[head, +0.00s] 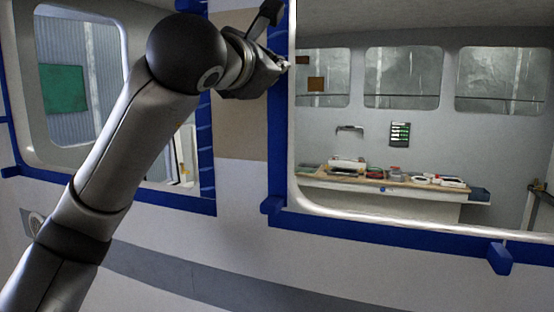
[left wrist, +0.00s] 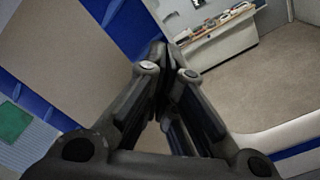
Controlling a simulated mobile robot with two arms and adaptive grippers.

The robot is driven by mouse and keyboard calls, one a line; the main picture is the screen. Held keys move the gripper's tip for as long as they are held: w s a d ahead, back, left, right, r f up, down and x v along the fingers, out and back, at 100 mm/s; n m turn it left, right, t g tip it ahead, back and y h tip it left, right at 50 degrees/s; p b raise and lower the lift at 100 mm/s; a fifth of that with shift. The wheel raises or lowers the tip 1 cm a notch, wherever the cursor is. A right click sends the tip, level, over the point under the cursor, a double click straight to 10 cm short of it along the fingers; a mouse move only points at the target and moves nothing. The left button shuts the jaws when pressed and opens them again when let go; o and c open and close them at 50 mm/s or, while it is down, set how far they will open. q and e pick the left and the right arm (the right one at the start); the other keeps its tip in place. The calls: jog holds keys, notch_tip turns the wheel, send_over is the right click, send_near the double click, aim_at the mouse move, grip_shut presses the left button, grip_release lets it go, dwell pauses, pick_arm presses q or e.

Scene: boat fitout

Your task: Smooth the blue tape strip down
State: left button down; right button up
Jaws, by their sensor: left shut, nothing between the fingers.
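Blue tape frames the large right window. Its vertical strip (head: 280,150) runs down the window's left edge, and its lower strip (head: 390,234) runs below the sill. My left gripper (head: 284,66) is at the upper part of the vertical strip, its fingertips over or against it; I cannot tell if they touch. In the left wrist view the fingers (left wrist: 160,58) are shut with nothing between them, and blue tape (left wrist: 122,25) shows beside and behind the tips. The fingers hide part of the tape. My right gripper is not in view.
A brown patch (head: 240,135) lies between the two windows. The left window (head: 75,70) also has blue tape around it. A blue tab (head: 500,258) hangs below the lower strip. Through the right window, a bench (head: 400,184) holds several items.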

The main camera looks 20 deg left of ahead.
pick_arm(q)
jog(key=shift+r, duration=0.7)
jog(key=shift+r+p, duration=1.35)
jog(key=shift+r, duration=0.6)
jog(key=shift+f, duration=0.1)
jog(key=shift+s+f+b, duration=0.1)
jog(key=shift+s+b, duration=0.6)
jog(key=shift+s, duration=0.25)
jog(key=b, duration=0.2)
send_near(277, 41)
jog(key=shift+s, duration=0.25)
jog(key=shift+w, duration=0.1)
